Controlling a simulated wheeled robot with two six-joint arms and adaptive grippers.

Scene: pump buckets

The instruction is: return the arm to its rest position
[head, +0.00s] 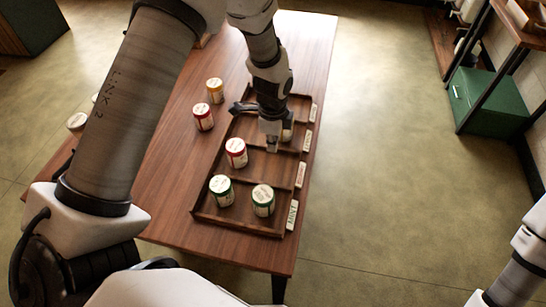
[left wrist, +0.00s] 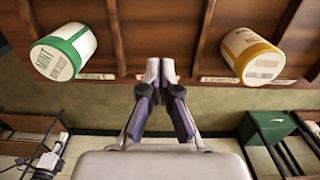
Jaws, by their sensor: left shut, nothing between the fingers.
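My left gripper (head: 272,148) is above the wooden tray (head: 240,224) on the table. Its fingers are shut and empty, and they also show together in the left wrist view (left wrist: 160,72). A jar (head: 287,132) in the tray is mostly hidden behind the gripper. In the left wrist view a green-lidded mint jar (left wrist: 64,52) is on the left and a yellow-lidded jar (left wrist: 250,55) on the right, both apart from the fingers. My right arm (head: 515,270) shows at the lower right; its finger state is not clear.
In the tray are a red jar (head: 236,152) and two green jars (head: 221,190) (head: 263,200). A yellow jar (head: 215,90) and a red jar (head: 203,117) stand left of it. A green cabinet (head: 490,100) stands at the right. The floor between is clear.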

